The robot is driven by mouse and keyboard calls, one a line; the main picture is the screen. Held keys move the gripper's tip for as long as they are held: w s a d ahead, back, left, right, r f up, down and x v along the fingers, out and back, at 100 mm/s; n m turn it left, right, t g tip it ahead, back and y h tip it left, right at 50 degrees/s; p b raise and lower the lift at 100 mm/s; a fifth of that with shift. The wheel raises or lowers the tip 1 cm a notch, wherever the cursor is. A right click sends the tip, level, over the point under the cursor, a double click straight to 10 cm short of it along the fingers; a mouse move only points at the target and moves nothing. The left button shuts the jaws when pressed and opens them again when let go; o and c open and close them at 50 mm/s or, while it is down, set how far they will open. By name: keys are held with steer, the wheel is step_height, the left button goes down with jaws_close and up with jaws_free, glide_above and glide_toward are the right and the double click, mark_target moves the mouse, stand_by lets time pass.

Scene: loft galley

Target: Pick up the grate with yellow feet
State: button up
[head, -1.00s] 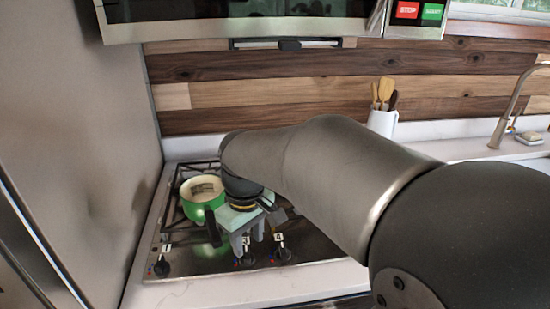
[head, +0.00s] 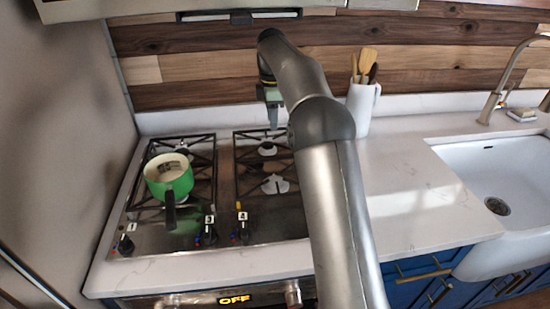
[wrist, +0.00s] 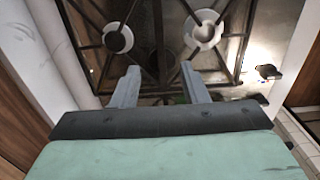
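Two dark grates lie on the stovetop. The left grate (head: 211,150) carries a green pot. The right grate (head: 237,150) is bare, with round burners showing through its bars. I cannot make out yellow feet on either grate. My gripper (head: 273,120) hangs over the back right of the stove, above the right grate. In the wrist view my gripper (wrist: 160,82) has its two grey fingers apart with nothing held between them. Grate bars (wrist: 158,30) and two pale burner rings show beyond the fingertips, apart from them.
The green pot (head: 168,177) has a dark handle pointing forward. Knobs (head: 208,236) line the stove's front edge. A white utensil holder (head: 361,106) stands behind to the right, near the wooden backsplash. The counter (head: 410,200) before the sink (head: 500,170) is clear.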

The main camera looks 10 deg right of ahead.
glide_above(271, 157)
steer(key=f, duration=1)
steer(key=shift+d+p, duration=0.2)
steer(key=shift+p, duration=0.15)
steer(key=shift+a+f+p, duration=0.2)
steer(key=shift+f+p, duration=0.6)
steer(key=shift+f, duration=1.85)
jaws_close()
